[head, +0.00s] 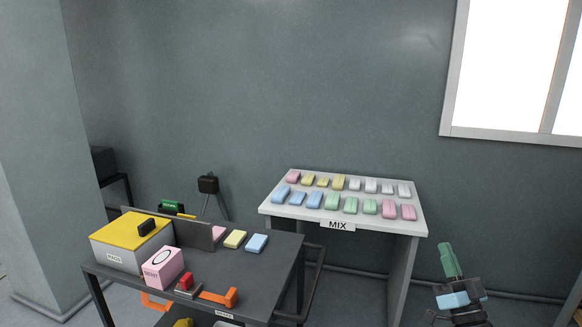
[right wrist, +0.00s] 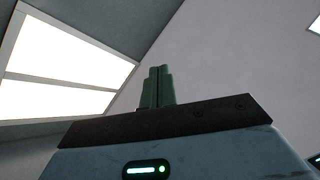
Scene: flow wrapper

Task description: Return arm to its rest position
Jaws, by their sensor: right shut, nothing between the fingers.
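My right gripper (head: 449,260) stands upright at the lower right in the head view, to the right of the white table. Its green fingers are together with nothing between them. In the right wrist view the same closed green fingers (right wrist: 157,87) point up toward the ceiling and the bright window. The right gripper is apart from the tables and touches nothing that I can see. My left gripper is not in view.
The white MIX table (head: 337,225) carries two rows of coloured blocks. The dark table (head: 270,275) holds a yellow-topped box (head: 118,257), a pink box (head: 163,268), small blocks and a red-handled item (head: 187,284). Floor shows between the white table and my right gripper.

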